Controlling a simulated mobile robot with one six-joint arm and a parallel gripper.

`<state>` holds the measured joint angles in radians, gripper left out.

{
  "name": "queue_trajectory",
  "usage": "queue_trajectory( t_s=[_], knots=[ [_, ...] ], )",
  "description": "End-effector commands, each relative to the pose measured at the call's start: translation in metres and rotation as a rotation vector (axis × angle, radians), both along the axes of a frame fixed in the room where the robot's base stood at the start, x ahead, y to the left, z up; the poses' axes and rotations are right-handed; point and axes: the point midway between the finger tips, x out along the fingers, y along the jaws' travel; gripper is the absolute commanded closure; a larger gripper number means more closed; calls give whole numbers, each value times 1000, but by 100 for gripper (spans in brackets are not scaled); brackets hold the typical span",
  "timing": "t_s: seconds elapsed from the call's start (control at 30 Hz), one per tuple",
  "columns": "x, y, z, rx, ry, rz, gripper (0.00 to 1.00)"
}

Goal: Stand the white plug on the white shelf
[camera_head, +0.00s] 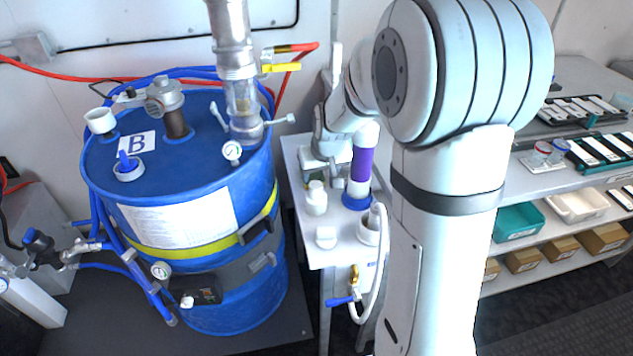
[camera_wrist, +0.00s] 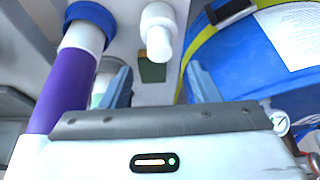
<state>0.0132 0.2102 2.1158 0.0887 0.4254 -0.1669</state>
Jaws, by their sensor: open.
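A white plug-like piece (camera_head: 316,198), with a narrow knob above a wider body, stands upright on the white shelf (camera_head: 290,150) beside the blue drum. It also shows in the wrist view (camera_wrist: 158,30), beyond my fingertips and in line with the gap between them. My gripper (camera_wrist: 160,82) is open, with nothing between its fingers. It is behind the piece in the head view and apart from it. In the head view my gripper is partly hidden by my arm.
A purple cylinder with a blue collar (camera_head: 362,165) stands close to the gripper's side. A small white block (camera_head: 326,237) and a white cup with a hose (camera_head: 370,228) sit near the shelf's front. The blue drum (camera_head: 235,290) carries a white cap (camera_head: 100,121) and fittings.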

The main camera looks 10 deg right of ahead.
Motion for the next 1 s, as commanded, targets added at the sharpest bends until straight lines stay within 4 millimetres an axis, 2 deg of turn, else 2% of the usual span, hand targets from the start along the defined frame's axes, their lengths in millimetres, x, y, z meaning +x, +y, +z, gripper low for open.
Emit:
queue_trajectory(
  t_s=[0.1,0.27,0.37,0.47,0.6,0.8,0.9,1.0],
  knots=[
    [-7,-1,18,1,-4,-1,45],
    [-13,-1,31,1,-2,-2,45],
    [-25,-1,39,2,4,-5,45],
    [-52,-1,53,1,17,-10,45],
    [-113,-2,74,2,51,-28,45],
    [-199,-4,85,-3,108,-57,45],
    [-228,-5,85,-7,127,-69,45],
    [-245,-2,83,-10,140,-77,45]
  ],
)
